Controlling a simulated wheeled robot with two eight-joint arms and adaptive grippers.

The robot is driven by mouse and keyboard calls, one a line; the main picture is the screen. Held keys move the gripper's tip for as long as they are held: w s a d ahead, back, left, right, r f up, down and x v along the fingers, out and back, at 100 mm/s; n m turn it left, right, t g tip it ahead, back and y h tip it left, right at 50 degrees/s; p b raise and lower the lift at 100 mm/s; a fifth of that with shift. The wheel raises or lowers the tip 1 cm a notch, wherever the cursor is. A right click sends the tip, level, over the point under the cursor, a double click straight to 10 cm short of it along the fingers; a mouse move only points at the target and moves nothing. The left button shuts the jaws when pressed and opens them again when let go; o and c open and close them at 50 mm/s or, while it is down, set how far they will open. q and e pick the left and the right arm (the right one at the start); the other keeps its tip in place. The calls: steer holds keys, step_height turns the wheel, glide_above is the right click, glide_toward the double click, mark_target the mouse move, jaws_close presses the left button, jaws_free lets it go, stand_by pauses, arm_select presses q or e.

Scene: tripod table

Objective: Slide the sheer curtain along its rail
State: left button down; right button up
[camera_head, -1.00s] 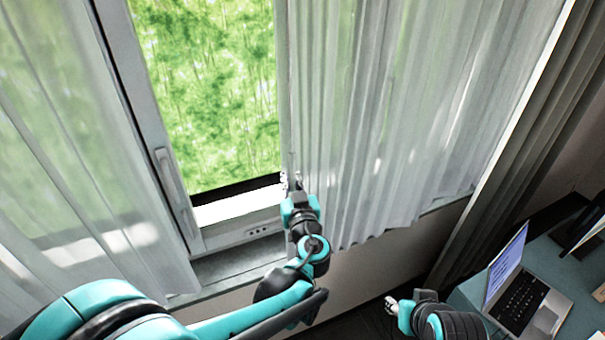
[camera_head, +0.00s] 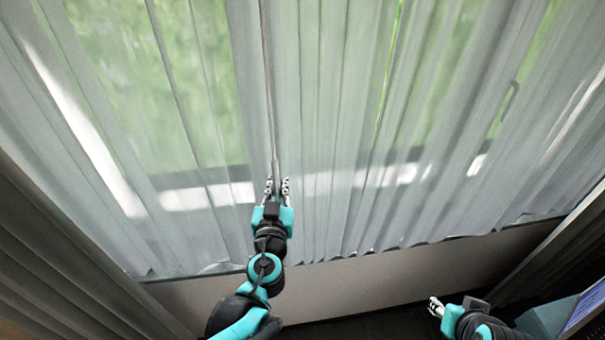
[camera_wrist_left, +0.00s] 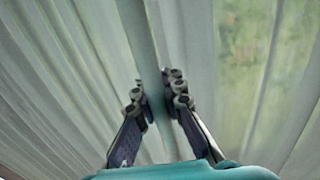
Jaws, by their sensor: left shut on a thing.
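The sheer curtain (camera_head: 330,130) hangs in pale vertical folds across the window in the head view. My left gripper (camera_head: 277,187) is in front of it, with its fingers pointing up and shut on the sheer curtain at a narrow vertical strip of its edge. The strip also runs between the fingers in the left wrist view (camera_wrist_left: 157,103), with pleated cloth (camera_wrist_left: 60,80) to the left. My right gripper (camera_head: 437,306) is low at the right, away from the curtain; its finger opening is too small to judge. The rail is out of view.
Darker heavy drapes hang at the left (camera_head: 60,270) and right (camera_head: 545,260). A window handle (camera_head: 510,98) shows through the sheer cloth. A narrow bright gap (camera_head: 388,80) shows between folds. A low wall (camera_head: 340,285) is below; a desk (camera_head: 545,318) is at lower right.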

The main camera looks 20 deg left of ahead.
arm_select(q)
steer(key=shift+s+a, duration=0.5)
steer(key=shift+a, duration=0.4)
steer(key=c, duration=1.7)
jaws_free()
steer(key=shift+a, duration=0.1)
steer(key=shift+c, duration=0.2)
steer(key=shift+s+a, duration=0.15)
step_height(320, 180, up, 10)
